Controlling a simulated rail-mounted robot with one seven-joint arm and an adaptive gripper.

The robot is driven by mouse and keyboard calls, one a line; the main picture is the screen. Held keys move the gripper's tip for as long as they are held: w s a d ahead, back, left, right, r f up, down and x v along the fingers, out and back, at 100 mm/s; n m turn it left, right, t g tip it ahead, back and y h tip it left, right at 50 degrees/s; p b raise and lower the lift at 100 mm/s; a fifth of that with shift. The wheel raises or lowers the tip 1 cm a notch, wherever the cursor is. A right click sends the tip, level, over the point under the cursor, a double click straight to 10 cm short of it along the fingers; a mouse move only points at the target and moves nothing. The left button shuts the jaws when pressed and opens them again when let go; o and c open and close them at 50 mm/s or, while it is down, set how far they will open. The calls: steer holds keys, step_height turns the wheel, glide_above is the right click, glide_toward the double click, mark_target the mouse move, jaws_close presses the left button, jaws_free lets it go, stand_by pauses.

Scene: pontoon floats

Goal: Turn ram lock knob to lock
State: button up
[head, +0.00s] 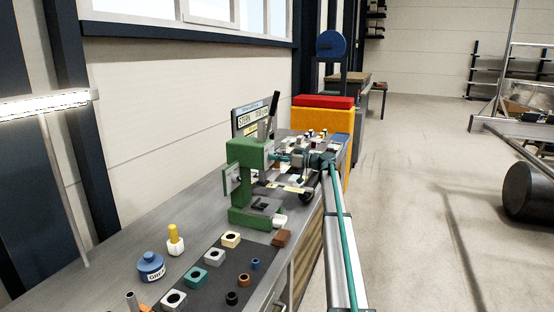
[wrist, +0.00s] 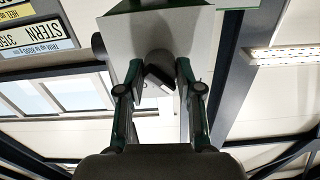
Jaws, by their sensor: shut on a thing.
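A green arbor press (head: 240,185) stands on the workbench, with a black-handled lever (head: 273,105) rising at its top. My gripper (head: 275,158) reaches in from the right at the side of the press head. In the wrist view my gripper (wrist: 160,72) has its two fingers on either side of a dark, tilted knob (wrist: 159,75), under the pale grey block of the press head (wrist: 165,30). The gripper is shut on this knob, which looks like the ram lock knob. The fingertips' contact points and any lock marking are hard to make out.
The workbench (head: 150,215) holds a dark mat (head: 205,295) with several square blocks and small rings. A blue pot (head: 151,267) and a yellow-topped bottle (head: 175,241) stand left of it. A sign (head: 250,117) is behind the press.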

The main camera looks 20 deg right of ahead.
steer(key=m+b, duration=0.1)
steer(key=b, duration=0.1)
steer(key=m+b, duration=0.1)
steer(key=m, duration=0.1)
steer(key=shift+f+m+b, duration=0.2)
steer(key=shift+m+b, duration=0.1)
steer(key=shift+b, duration=0.1)
steer(key=m+b, duration=0.2)
steer(key=m, duration=0.2)
steer(key=shift+r+m, duration=0.1)
steer(key=shift+m, duration=0.2)
steer(key=m, duration=0.4)
steer(key=shift+r+m, duration=0.1)
steer(key=shift+m, duration=2.4)
steer(key=o, duration=1.2)
steer(key=shift+c, duration=0.2)
